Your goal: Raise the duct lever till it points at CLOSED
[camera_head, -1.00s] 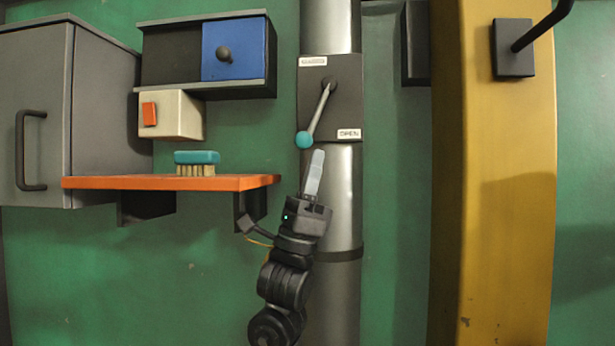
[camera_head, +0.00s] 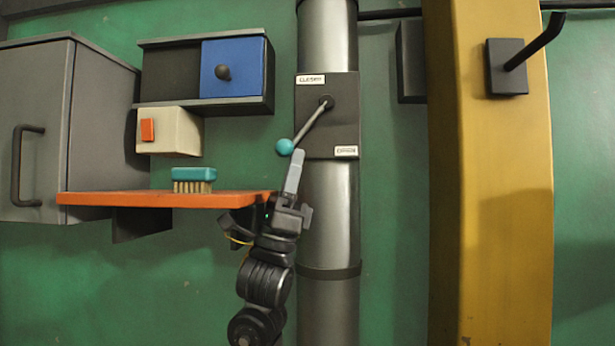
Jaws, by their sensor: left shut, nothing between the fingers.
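The duct lever (camera_head: 310,125) is a grey rod with a teal ball knob (camera_head: 284,147), pivoted on a dark plate (camera_head: 342,118) on the vertical metal duct. It slants down and to the left from its pivot. The CLOSED label (camera_head: 310,80) is at the plate's upper left, and the OPEN label (camera_head: 346,151) at its lower right. My left gripper (camera_head: 294,160) is shut and empty, pointing up, with its fingertips just below and right of the knob. I cannot tell if they touch it. My right gripper is not in view.
An orange shelf (camera_head: 150,199) with a teal brush (camera_head: 194,180) is left of my gripper. Above it are a cream box with an orange switch (camera_head: 147,130) and a cabinet with a blue sliding door (camera_head: 245,68). A yellow column (camera_head: 490,200) stands right.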

